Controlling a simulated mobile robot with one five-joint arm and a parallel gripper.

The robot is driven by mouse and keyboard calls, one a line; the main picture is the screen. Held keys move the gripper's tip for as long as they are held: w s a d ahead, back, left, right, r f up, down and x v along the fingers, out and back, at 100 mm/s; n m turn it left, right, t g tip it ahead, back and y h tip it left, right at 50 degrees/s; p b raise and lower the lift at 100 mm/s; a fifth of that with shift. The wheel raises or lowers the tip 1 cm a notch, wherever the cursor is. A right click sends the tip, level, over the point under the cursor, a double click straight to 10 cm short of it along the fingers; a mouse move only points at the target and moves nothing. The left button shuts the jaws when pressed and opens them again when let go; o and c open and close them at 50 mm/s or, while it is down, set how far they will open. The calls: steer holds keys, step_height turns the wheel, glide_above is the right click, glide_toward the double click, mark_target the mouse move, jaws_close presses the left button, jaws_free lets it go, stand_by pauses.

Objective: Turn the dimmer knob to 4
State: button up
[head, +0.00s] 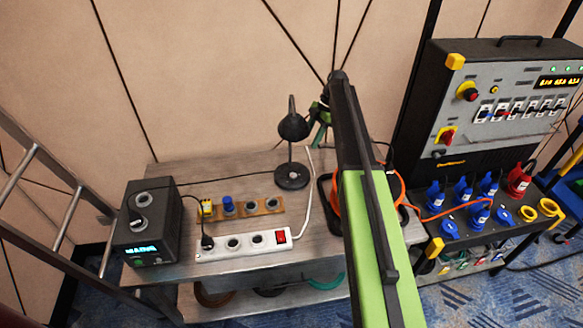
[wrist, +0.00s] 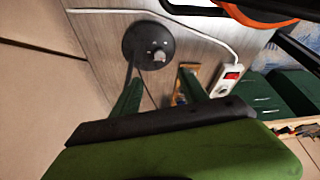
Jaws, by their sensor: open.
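The dimmer is a dark box (head: 150,225) at the left end of the bench in the head view. Its knob (head: 142,199) is round and grey, on the upper part of the sloping face. A lit cyan display (head: 141,248) sits lower; its digits are too small to read. My gripper (head: 318,118) is far to the right of the dimmer, behind the bench lamp, partly hidden by my arm. In the wrist view my gripper (wrist: 163,88) has its green fingers apart with nothing held between them. I cannot make out the dimmer in the wrist view.
A black desk lamp (head: 292,176) stands between dimmer and gripper; its base (wrist: 148,45) shows in the wrist view. A white power strip (head: 244,245) and a wooden socket strip (head: 242,207) lie right of the dimmer. A ladder (head: 68,215) leans at left. A power rack (head: 490,110) stands right.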

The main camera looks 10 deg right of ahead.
mark_target(293, 174)
steer(key=b+x, duration=1.6)
steer(key=x, duration=0.1)
steer(key=shift+s+a+f, duration=0.1)
steer(key=shift+a+f, duration=0.1)
steer(key=shift+a, duration=0.1)
steer(key=shift+r, duration=0.1)
jaws_close()
